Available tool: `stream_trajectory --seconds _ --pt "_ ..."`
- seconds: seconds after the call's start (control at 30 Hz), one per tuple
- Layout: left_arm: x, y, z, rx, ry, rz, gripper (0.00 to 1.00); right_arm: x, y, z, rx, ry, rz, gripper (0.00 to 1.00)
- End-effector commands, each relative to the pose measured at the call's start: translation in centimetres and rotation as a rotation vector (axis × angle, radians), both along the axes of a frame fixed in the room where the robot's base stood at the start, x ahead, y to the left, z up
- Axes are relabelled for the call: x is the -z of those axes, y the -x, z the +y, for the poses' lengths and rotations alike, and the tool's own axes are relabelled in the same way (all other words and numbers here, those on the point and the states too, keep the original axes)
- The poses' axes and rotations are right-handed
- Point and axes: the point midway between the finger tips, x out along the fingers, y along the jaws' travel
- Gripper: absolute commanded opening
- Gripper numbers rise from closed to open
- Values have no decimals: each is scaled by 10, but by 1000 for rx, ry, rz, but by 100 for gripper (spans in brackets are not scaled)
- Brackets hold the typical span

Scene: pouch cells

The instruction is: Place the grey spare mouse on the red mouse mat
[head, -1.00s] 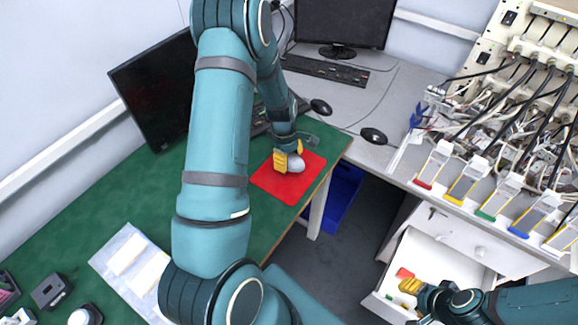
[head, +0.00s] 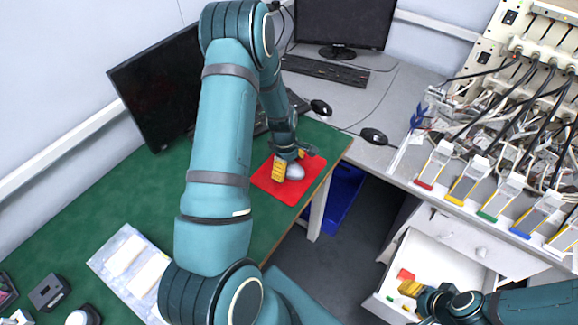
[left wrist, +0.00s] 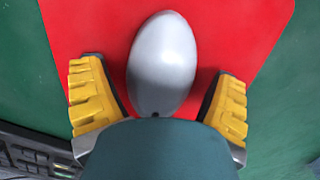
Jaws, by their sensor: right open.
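The grey mouse (head: 295,172) rests on the red mouse mat (head: 284,191), which lies near the right edge of the green table. In the left wrist view the mouse (left wrist: 162,65) sits on the red mat (left wrist: 225,35), between the two yellow fingers. My left gripper (head: 291,167) is around the mouse. Its fingers (left wrist: 158,98) are spread, with red mat showing between each finger and the mouse, so neither touches it. My right gripper (head: 411,289) is open and empty over the open white drawer at the lower right.
Black mice (head: 374,136) and a keyboard (head: 325,70) lie on the grey desk. A blue bin (head: 345,190) is below the table's edge. A rack of cells and cables (head: 500,150) fills the right.

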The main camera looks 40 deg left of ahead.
Motion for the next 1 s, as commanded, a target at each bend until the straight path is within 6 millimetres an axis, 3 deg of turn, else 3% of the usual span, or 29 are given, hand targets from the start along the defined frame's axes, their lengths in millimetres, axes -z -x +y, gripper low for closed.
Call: stream_trajectory --seconds 0.27,0.7,1.0 --pt "-14 -1 1 0 -1 -2 88 -4 -1 0 2 0 -3 47" --pt "-99 1 11 1 0 -3 88 -17 -5 -1 9 3 -12 47" --pt "-122 2 14 0 0 0 88 -19 -7 -1 11 4 -15 47"
